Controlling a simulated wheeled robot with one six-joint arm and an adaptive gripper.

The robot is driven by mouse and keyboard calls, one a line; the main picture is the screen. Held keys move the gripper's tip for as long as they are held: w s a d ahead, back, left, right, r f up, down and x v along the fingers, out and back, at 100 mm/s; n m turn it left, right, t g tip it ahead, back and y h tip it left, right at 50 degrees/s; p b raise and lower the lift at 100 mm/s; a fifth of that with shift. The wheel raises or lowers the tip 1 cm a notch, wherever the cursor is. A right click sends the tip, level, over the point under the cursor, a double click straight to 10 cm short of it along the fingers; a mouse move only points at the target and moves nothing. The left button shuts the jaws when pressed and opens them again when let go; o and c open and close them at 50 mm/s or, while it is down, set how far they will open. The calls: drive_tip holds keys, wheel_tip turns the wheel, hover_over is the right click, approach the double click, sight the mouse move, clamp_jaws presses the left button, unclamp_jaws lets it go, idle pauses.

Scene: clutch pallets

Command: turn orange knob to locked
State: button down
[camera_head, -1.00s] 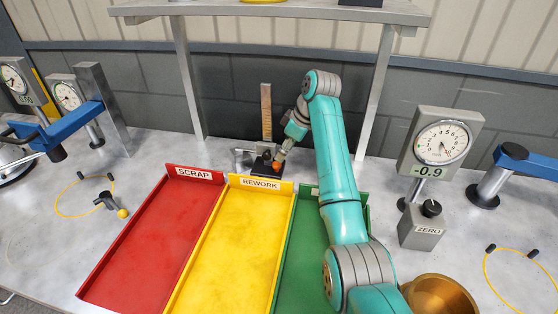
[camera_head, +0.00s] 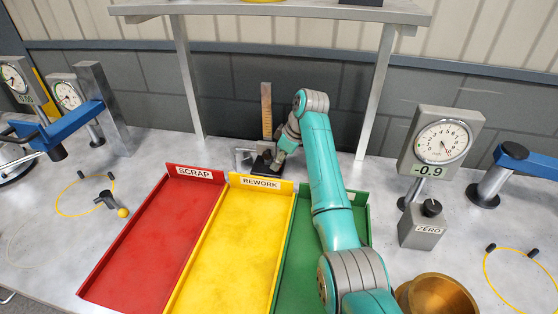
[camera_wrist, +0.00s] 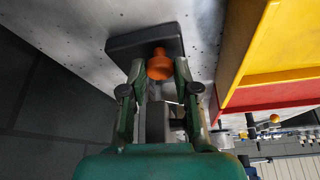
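The orange knob (camera_wrist: 160,66) is on a dark base block (camera_wrist: 122,44) in the wrist view. My gripper (camera_wrist: 160,72) is open there, with one finger on each side of the knob and a narrow gap visible on both sides. I cannot tell how deep the knob sits between the fingertips. In the head view my gripper (camera_head: 278,164) is over the black base (camera_head: 262,164) behind the yellow tray, and it hides the knob. No lock marking can be read.
An upright wooden-coloured scale (camera_head: 266,110) and a metal bracket (camera_head: 243,157) stand close to the base. The red SCRAP tray (camera_head: 150,240), yellow REWORK tray (camera_head: 225,250) and green tray (camera_head: 300,255) lie in front. Shelf legs (camera_head: 375,95) flank the spot.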

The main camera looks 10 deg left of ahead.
drive_tip(key=shift+s+m+t, duration=0.1)
drive_tip(key=shift+m+t, duration=0.5)
drive_tip(key=shift+m, duration=1)
drive_tip(key=shift+h, duration=0.3)
drive_tip(key=c, duration=0.9)
unclamp_jaws()
drive_tip(key=shift+o, duration=0.2)
drive_tip(key=v, duration=1.2)
